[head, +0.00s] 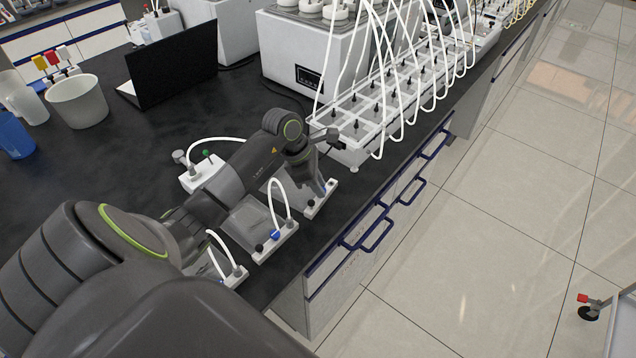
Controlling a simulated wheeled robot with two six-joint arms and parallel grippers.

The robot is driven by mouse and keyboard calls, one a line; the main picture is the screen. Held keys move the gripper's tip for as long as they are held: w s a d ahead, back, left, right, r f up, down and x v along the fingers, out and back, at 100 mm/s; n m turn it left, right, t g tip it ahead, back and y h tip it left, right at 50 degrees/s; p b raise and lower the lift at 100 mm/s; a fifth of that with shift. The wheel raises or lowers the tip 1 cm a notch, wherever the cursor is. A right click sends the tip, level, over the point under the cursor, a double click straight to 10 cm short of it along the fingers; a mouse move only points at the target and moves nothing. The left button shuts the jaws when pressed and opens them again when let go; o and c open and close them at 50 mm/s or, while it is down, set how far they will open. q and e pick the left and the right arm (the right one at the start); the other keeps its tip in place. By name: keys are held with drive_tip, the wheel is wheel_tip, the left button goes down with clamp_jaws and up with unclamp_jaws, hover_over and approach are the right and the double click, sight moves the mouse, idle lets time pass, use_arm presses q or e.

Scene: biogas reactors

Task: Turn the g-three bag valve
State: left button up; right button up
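Small white valve blocks stand along the front edge of the black bench. One valve block (287,232) has a blue knob (275,235), a black knob and a looped white tube. Another valve block (317,207) sits to its right, partly hidden by my arm, and a third (238,276) is at lower left. A translucent grey bag (248,224) lies behind the middle block. I cannot read which is g-three. My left gripper (338,142) is above the bench by the rack's near end, apart from the blue knob; its fingers are too small to judge. My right gripper is out of view.
A white rack (345,153) with several valves and looped tubes runs along the bench edge. A block with a green knob (206,153), a laptop (175,68) and a white bucket (79,101) stand behind. Blue drawer handles (378,235) protrude in front. The floor at right is mostly clear.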

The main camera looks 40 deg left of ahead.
use_arm(q)
clamp_jaws()
drive_tip(key=shift+f+n+b, duration=0.15)
drive_tip(key=shift+n+b, duration=0.3)
drive_tip(key=shift+n, duration=0.15)
drive_tip(key=shift+s+d+n+t+y+b, duration=0.1)
drive_tip(key=shift+n+t+y+b, duration=0.25)
drive_tip(key=shift+n+t, duration=0.45)
drive_tip(key=o, duration=0.6)
unclamp_jaws()
drive_tip(key=shift+c, duration=0.2)
drive_tip(key=shift+r, duration=0.2)
drive_tip(key=b+v, duration=0.2)
drive_tip(key=v, duration=1.5)
drive_tip(key=shift+w+r+g+b, duration=0.3)
drive_tip(key=shift+w+b, duration=0.05)
drive_tip(key=shift+b, duration=0.05)
drive_tip(key=shift+f, duration=0.1)
